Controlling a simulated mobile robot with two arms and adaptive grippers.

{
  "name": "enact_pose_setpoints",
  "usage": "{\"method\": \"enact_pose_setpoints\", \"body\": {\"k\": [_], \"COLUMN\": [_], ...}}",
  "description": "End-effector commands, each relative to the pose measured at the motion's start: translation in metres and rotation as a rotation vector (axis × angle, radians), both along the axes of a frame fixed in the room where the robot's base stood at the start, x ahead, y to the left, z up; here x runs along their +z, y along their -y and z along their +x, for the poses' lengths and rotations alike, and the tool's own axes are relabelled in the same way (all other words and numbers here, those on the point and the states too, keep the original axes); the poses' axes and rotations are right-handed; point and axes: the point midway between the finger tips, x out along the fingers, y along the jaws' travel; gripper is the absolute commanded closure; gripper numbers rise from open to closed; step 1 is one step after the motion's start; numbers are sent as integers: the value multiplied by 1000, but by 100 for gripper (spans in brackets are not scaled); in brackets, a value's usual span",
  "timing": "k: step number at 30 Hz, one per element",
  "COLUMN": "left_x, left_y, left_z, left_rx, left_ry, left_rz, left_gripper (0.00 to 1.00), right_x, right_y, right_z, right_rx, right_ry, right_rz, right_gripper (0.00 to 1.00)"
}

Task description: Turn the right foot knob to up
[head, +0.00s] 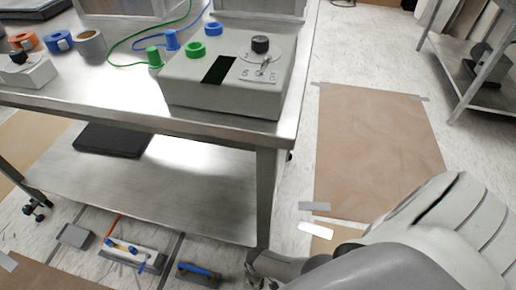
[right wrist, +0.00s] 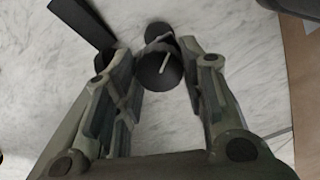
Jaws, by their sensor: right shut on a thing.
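A round black knob (right wrist: 160,68) with a white pointer line shows between the fingers in the right wrist view. Its pointer line slants toward the upper right. My right gripper (right wrist: 163,62) is shut on this knob, one finger on each side of it. In the head view my right gripper (head: 262,272) is low by the front table leg, near the floor. The knob is hidden there. My left gripper is not in view.
A steel table (head: 80,90) with a lower shelf (head: 200,195) stands beside the gripper. A grey control box (head: 215,85) is on top. Tools (head: 130,250) lie on the floor at lower left. Brown paper (head: 375,140) covers floor on the right.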

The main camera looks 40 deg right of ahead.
Motion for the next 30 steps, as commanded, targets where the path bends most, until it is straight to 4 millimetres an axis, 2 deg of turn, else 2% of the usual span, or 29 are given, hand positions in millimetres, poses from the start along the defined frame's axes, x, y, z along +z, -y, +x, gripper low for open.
{"method": "enact_pose_setpoints", "body": {"k": [18, 30], "left_x": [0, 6], "left_y": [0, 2], "left_z": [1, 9], "left_rx": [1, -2], "left_ry": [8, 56], "left_rz": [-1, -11], "left_gripper": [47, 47], "right_x": [-1, -1], "right_y": [-2, -2], "right_z": [-3, -4], "right_rx": [583, 870], "right_ry": [-4, -4], "right_rz": [2, 1], "right_gripper": [86, 86]}}
